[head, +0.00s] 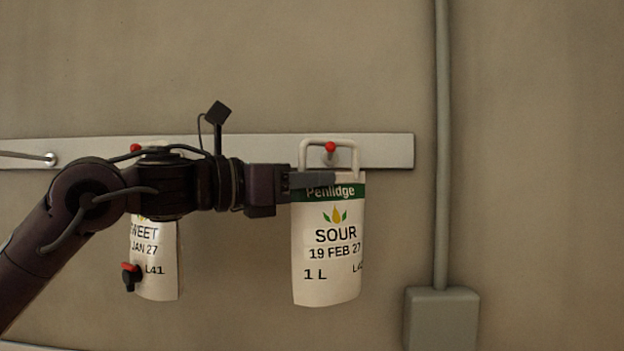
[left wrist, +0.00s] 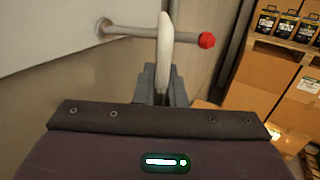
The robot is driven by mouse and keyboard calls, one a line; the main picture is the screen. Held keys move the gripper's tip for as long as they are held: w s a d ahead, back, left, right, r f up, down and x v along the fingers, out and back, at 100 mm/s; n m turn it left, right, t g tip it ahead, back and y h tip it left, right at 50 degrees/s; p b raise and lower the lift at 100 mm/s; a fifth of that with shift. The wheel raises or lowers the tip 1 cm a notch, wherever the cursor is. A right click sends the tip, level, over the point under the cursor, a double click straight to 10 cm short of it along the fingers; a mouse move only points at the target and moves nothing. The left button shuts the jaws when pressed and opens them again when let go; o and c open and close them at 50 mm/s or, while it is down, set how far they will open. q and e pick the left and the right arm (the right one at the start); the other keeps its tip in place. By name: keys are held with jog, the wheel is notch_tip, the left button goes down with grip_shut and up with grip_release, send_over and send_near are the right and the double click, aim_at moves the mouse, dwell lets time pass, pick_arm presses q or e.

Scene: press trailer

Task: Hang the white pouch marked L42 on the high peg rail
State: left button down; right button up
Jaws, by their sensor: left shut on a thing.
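The white pouch (head: 328,285), with a green band, reads SOUR and 19 FEB 27. Its code starts L4, with the last character cut at the edge. My left gripper (head: 318,180) is shut on its top, just below the handle (head: 302,158). The handle loop surrounds a red-tipped peg (head: 330,148) on the high peg rail (head: 392,150), its top bar slightly above the tip. In the left wrist view the handle (left wrist: 164,40) stands edge-on across the peg (left wrist: 135,31), between rail and red tip. Whether it bears on the peg is unclear. My right gripper is not in view.
Another white pouch, marked L41 (head: 160,285), hangs at left, partly hidden by my left arm. A grey conduit (head: 441,130) runs down to a box (head: 441,318) at right. Cardboard boxes (left wrist: 258,80) and dark jugs (left wrist: 285,24) show in the left wrist view.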

pick_arm(q)
jog(key=c, duration=1.4)
grip_release()
jog(key=shift+s+r, duration=0.2)
jog(key=shift+w+f, duration=0.1)
jog(key=shift+f, duration=0.25)
jog(key=shift+a+f+b, duration=0.1)
jog(key=shift+a+b, duration=0.15)
jog(key=shift+b, duration=0.1)
jog(key=b+v, duration=0.3)
jog(key=v, duration=0.4)
jog(key=shift+s+a+r+b, duration=0.2)
jog(key=shift+s+r+b, duration=0.1)
jog(key=shift+r+b, duration=0.1)
jog(key=shift+f, duration=0.1)
